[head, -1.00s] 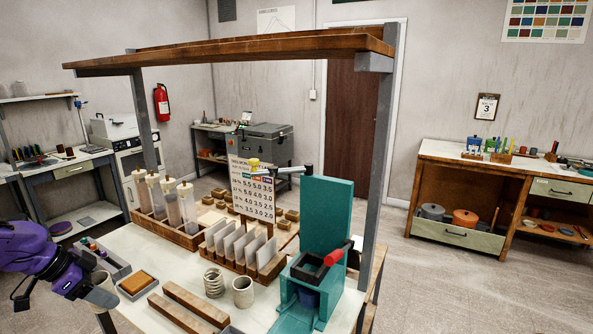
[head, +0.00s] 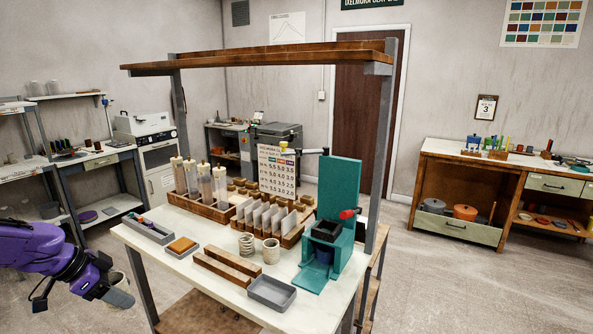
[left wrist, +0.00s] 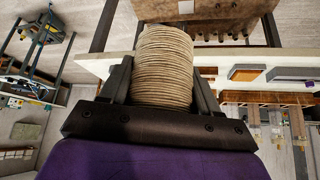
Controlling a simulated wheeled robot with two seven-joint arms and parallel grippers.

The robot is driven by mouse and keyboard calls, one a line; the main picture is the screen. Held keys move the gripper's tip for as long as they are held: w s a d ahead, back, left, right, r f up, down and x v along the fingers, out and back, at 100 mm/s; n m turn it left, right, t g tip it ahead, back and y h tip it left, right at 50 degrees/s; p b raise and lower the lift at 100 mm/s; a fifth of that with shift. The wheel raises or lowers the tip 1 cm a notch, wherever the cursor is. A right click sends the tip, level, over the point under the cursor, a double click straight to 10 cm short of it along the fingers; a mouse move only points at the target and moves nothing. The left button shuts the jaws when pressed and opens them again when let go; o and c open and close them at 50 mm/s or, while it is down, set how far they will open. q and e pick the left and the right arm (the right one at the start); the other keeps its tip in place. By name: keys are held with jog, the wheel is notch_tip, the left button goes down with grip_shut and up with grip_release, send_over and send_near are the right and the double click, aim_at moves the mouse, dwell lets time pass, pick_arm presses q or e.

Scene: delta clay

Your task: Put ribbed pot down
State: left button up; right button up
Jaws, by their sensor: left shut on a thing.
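My left gripper (head: 112,288) is shut on the ribbed pot (head: 121,298), a beige cylinder with fine rings. In the left wrist view the ribbed pot (left wrist: 163,68) sits between the two dark fingers of the left gripper (left wrist: 160,85). In the head view the gripper and pot are in the air, left of the white table's (head: 205,232) left edge. Part of the pot is hidden by the fingers. Another ribbed pot (head: 246,246) stands on the table, beside a smoother pot (head: 270,251). My right gripper is not in view.
The table also carries a grey tray (head: 271,293), wooden bars (head: 226,268), a teal press (head: 328,237) and a rack of tubes (head: 215,208). Posts hold a wooden shelf (head: 262,56) above it.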

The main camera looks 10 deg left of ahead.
pick_arm(q)
jog(key=w+d+f+n+y, duration=0.1)
jog(key=d+f+n, duration=0.1)
jog(key=d, duration=0.8)
jog(key=w+d+f+n+t+y, duration=0.1)
jog(key=d+f+n, duration=0.1)
jog(key=d, duration=0.9)
jog(key=w+d+f+n+y, duration=0.1)
jog(key=w+d+f+n, duration=0.1)
jog(key=d, duration=0.9)
jog(key=shift+f+n+y, duration=0.3)
jog(key=shift+f+n, duration=0.3)
jog(key=shift+f, duration=0.25)
jog(key=shift+w, duration=0.1)
